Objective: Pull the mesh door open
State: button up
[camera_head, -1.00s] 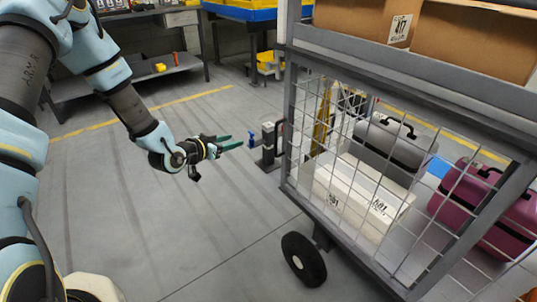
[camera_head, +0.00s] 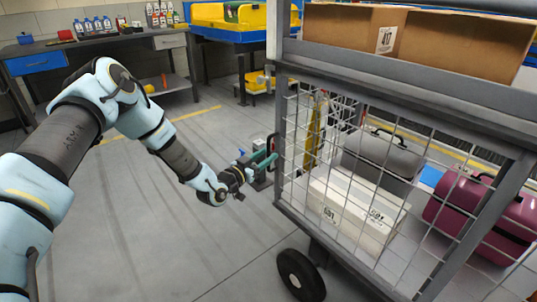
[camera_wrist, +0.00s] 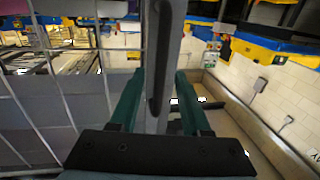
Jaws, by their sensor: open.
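The mesh door (camera_head: 345,205) is a wire grid panel in a grey frame on the near side of the cart; it looks closed. It also shows at the left in the wrist view (camera_wrist: 55,90). My gripper (camera_head: 271,157) is beside the left edge of the cart, at about mid-height of the mesh. In the wrist view, the green fingers of my gripper (camera_wrist: 157,90) are open on either side of a grey upright bar (camera_wrist: 160,65) at the mesh edge. I cannot tell whether they touch it.
Inside the cart are a white box (camera_head: 350,215), a grey case (camera_head: 382,157) and a magenta case (camera_head: 480,212). Cardboard boxes (camera_head: 430,40) sit on top. A black wheel (camera_head: 300,275) is below. Open floor lies left of the cart; a workbench (camera_head: 100,55) stands behind.

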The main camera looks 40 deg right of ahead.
jog(key=shift+w+d, duration=0.1)
jog(key=shift+d, duration=0.7)
jog(key=shift+c, duration=0.3)
grip_shut()
dwell(0.6)
